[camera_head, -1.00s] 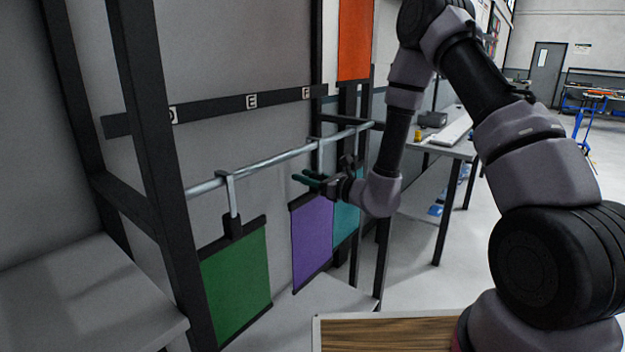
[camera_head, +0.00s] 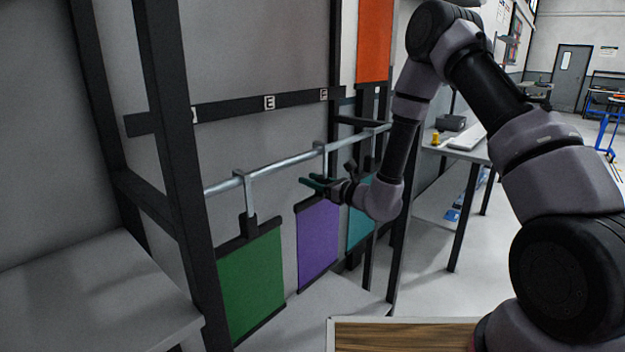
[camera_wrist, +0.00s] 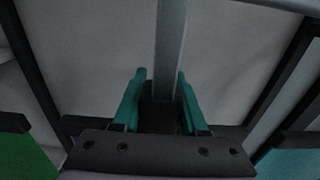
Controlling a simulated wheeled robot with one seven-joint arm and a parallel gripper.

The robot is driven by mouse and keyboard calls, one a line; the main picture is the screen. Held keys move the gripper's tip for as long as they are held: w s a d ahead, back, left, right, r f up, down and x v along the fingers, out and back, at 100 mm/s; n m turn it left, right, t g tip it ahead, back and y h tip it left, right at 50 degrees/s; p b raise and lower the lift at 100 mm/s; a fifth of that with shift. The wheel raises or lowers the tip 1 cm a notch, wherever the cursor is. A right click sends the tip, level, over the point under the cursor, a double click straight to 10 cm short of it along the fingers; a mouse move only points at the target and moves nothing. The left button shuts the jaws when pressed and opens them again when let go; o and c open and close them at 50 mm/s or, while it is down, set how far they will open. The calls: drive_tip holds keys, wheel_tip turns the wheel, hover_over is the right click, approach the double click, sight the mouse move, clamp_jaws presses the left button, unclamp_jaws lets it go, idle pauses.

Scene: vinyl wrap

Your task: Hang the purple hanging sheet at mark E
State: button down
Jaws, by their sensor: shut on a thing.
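The purple hanging sheet (camera_head: 318,245) hangs upright with a dark top bar, between the green sheet and the teal sheet. My gripper (camera_head: 314,184) has green fingers and is shut on the black clip at its top. In the wrist view, the fingers (camera_wrist: 160,100) stand either side of the clip and grey hook stem, above the dark top bar (camera_wrist: 165,155). The hook (camera_head: 321,150) meets the metal rail (camera_head: 285,163); whether its weight rests there I cannot tell. Mark E (camera_head: 269,103) is on the dark strip behind, left of the hook in the picture.
The green sheet (camera_head: 253,285) hangs left on its own hook, and the teal sheet (camera_head: 360,228) hangs close at right. Mark F (camera_head: 324,94) is right of E. A dark post (camera_head: 180,170) stands at left. Bare rail lies between the green and purple hooks.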

drive_tip(key=shift+c, duration=1.8)
unclamp_jaws()
